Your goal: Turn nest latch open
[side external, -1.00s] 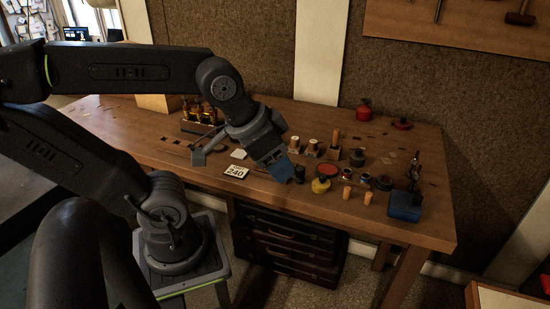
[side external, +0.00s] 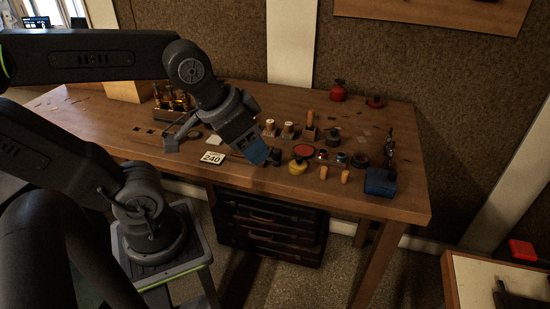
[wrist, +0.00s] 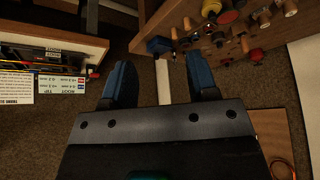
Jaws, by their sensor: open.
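My gripper (side external: 254,151) hangs over the workbench (side external: 110,118) near its front edge, right of a white card marked 240 (side external: 212,158). In the wrist view its two blue fingers (wrist: 161,78) are spread apart with nothing between them. A wooden stand with upright brass parts (side external: 172,98) is at the back left of the bench, partly hidden by my arm. I cannot pick out the nest or its latch, nor tell which position it is in.
Right of my gripper stand a yellow-bodied pot (side external: 298,166), a red-topped round tin (side external: 304,151), cork-coloured pegs (side external: 345,176) and a blue block (side external: 380,182). Dark cases (side external: 270,230) sit beneath the bench. A second table (side external: 490,285) is at the lower right.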

